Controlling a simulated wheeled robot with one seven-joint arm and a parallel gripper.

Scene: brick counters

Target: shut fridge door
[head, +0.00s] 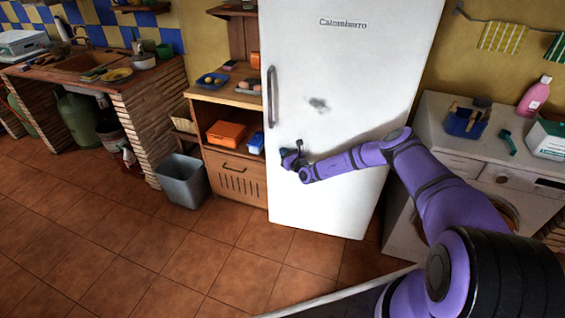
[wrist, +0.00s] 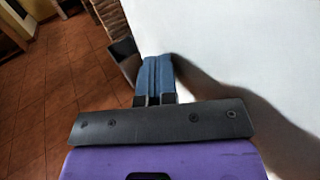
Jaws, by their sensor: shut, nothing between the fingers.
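The white fridge door (head: 330,95) fills the middle of the head view, with a dark vertical handle (head: 271,97) on its left edge. The door looks flush with the fridge body, but I cannot tell whether a small gap is left. My gripper (head: 287,158) is at the lower left of the door, below the handle. In the wrist view its blue fingers (wrist: 155,75) are together and empty, close beside the white door surface (wrist: 240,50). I cannot tell whether they touch it.
A wooden cabinet (head: 237,175) with trays stands left of the fridge. A grey bin (head: 183,180) is on the floor in front of it. A washing machine (head: 460,170) stands to the right. The tiled floor (head: 130,245) at the front left is clear.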

